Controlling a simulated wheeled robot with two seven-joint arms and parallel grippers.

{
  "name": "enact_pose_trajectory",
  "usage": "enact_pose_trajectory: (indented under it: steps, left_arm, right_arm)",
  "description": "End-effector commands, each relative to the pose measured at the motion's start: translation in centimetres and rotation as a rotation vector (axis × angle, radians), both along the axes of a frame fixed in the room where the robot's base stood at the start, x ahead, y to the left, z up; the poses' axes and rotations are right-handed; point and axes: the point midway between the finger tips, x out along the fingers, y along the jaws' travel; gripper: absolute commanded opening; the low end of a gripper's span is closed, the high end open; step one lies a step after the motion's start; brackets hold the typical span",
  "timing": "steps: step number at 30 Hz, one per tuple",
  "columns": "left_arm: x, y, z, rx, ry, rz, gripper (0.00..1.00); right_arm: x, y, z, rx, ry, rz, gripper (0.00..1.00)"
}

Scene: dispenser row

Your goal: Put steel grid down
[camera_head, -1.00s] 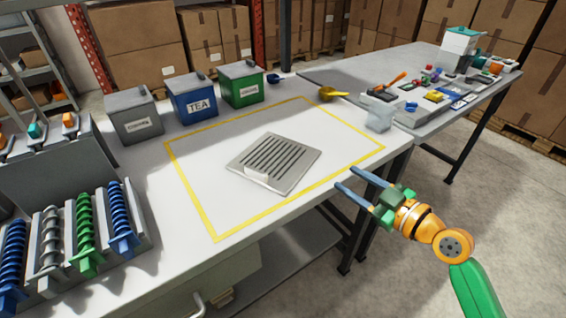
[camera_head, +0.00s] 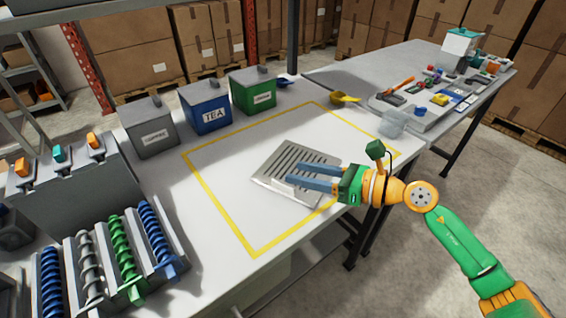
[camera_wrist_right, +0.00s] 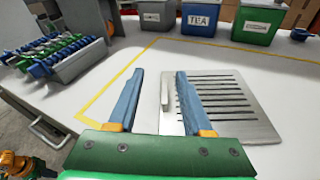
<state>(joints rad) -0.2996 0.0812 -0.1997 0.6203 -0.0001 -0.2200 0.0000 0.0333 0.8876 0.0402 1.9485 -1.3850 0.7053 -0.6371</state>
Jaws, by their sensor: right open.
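The steel grid (camera_head: 312,156) is a flat grey square plate with dark parallel slots. It lies flat on the white table inside the yellow outline. My right gripper (camera_head: 295,174) is open, its two blue fingers reaching over the near part of the grid. In the right wrist view, the grid (camera_wrist_right: 232,100) shows to the right, with an upright light tab (camera_wrist_right: 165,88) at its left edge. The tab stands between the open fingers of my right gripper (camera_wrist_right: 160,74), closer to the right finger; I cannot tell whether it touches. My left gripper is not in view.
Grey, blue "TEA" and green bins (camera_head: 211,107) stand along the back. A rack of coloured augers (camera_head: 115,255) is at the front left. A yellow scoop (camera_head: 344,98) and clear cup (camera_head: 393,123) stand at the right. The yellow-outlined area (camera_head: 225,165) left of the grid is clear.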

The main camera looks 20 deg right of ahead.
Motion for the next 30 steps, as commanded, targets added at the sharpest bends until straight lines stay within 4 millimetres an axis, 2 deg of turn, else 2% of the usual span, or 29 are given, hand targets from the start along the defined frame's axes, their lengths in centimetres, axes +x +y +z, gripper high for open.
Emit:
enact_pose_trajectory:
  steps: [3,5,8,12,15,23,24,29,30]
  left_arm:
    - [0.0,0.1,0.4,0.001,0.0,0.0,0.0]
    - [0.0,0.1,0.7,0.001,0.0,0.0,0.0]
    - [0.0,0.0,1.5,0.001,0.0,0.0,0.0]
    - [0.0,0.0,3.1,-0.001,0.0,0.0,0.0]
    - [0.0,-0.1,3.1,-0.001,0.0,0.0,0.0]
    - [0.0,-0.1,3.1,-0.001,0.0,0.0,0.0]
    - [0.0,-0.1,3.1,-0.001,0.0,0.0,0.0]
    - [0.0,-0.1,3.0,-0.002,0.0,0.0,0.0]
    - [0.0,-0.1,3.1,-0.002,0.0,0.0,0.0]
  right_arm:
    - [0.0,-1.1,-2.7,-0.197,0.031,0.006,0.5]
    - [0.3,-1.1,-3.2,-0.231,0.037,0.004,0.5]
    - [1.2,-0.2,-3.7,-0.236,0.039,0.004,0.5]
    - [2.5,2.0,-4.7,-0.232,0.039,0.006,0.5]
    - [3.7,3.1,-5.8,-0.233,0.036,0.003,0.5]
    - [4.2,3.5,-6.4,-0.238,0.036,0.005,0.5]
    - [4.2,3.5,-6.4,-0.238,0.036,0.005,0.45]
    - [4.2,3.5,-6.3,-0.237,0.036,0.004,0.01]
    - [4.2,3.5,-6.3,-0.237,0.036,0.004,0.0]
